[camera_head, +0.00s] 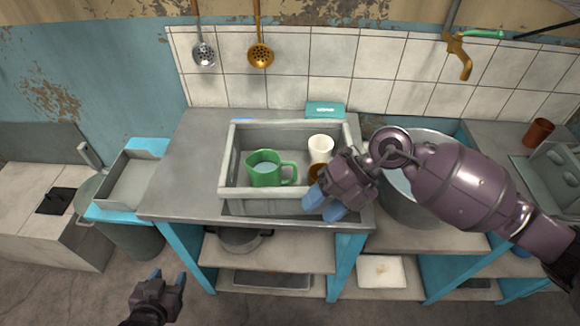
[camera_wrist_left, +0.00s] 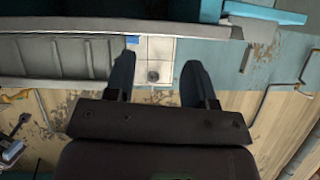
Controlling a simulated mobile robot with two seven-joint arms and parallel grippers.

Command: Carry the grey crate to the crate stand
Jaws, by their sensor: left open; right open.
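The grey crate (camera_head: 255,192) sits on the metal worktop in the head view. It holds a green mug (camera_head: 265,170), a white cup (camera_head: 320,148) and a brownish cup (camera_head: 318,171) partly hidden by my right gripper. My right gripper (camera_head: 324,205) has blue fingertips and is open at the crate's front right corner; I cannot tell whether it touches the rim. My left gripper (camera_head: 168,276) is open and empty, low in front of the worktop, apart from the crate. Its open fingers also show in the left wrist view (camera_wrist_left: 157,72). I cannot tell for sure which surface is the crate stand.
A blue-edged surface with a shallow grey tray (camera_head: 133,183) stands left of the worktop (camera_head: 185,160). A large metal pot (camera_head: 405,205) stands to the right, partly behind my right arm. A teal box (camera_head: 325,109) lies behind the crate. Shelves below hold a pan (camera_head: 240,240).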

